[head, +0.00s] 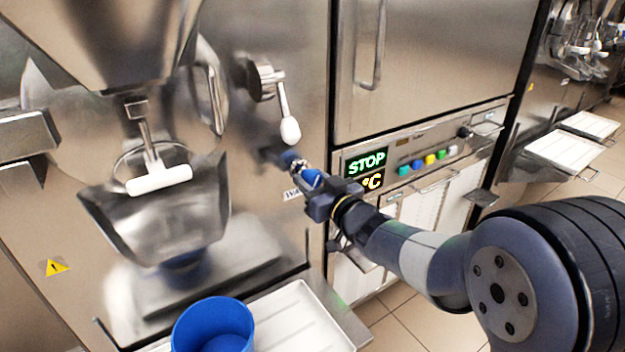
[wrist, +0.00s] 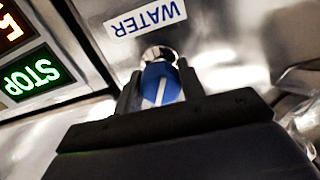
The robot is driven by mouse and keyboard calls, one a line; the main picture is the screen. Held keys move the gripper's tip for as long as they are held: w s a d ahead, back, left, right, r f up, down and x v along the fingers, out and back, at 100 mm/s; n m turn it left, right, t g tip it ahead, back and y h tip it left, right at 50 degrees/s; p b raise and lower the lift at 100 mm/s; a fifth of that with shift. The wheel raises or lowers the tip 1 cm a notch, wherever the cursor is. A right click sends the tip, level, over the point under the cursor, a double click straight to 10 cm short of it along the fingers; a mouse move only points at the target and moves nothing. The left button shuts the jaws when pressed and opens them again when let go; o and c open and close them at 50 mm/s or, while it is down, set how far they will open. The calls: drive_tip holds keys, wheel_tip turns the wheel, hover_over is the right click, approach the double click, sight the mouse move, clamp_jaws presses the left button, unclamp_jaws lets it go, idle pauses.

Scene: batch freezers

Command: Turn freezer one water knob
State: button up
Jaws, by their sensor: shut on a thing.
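The water knob (wrist: 162,84) is blue with a white line and sits on a round metal collar on the steel front panel. The WATER label (wrist: 145,17) is beside it and appears upside down in the wrist view. My gripper (wrist: 160,92) has one finger on each side of the knob and is shut on it. In the head view my gripper (head: 312,190) is at the panel, with blue of the knob (head: 311,178) showing at its tips. The label (head: 293,195) is partly hidden there.
A lever with a white grip (head: 290,130) hangs above the knob. A STOP display (head: 366,163) and coloured buttons (head: 430,160) are to the right. A steel chute (head: 165,215), blue bucket (head: 213,325) and white tray (head: 300,315) are to the left and below.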

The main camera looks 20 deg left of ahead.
drive_tip(key=shift+m, duration=0.3)
drive_tip(key=shift+r+m+p, duration=0.15)
drive_tip(key=shift+m+p, duration=0.85)
drive_tip(key=shift+p, duration=0.2)
drive_tip(key=m+p, duration=0.2)
drive_tip(key=m, duration=0.1)
drive_tip(key=shift+p, duration=0.3)
drive_tip(key=m+p, duration=0.3)
drive_tip(key=m, duration=0.3)
drive_tip(key=shift+s+m, duration=0.1)
drive_tip(key=shift+m, duration=0.3)
drive_tip(key=o, duration=1)
drive_tip(key=v, duration=1)
drive_tip(key=shift+s+d, duration=0.2)
drive_tip(key=shift+d, duration=0.05)
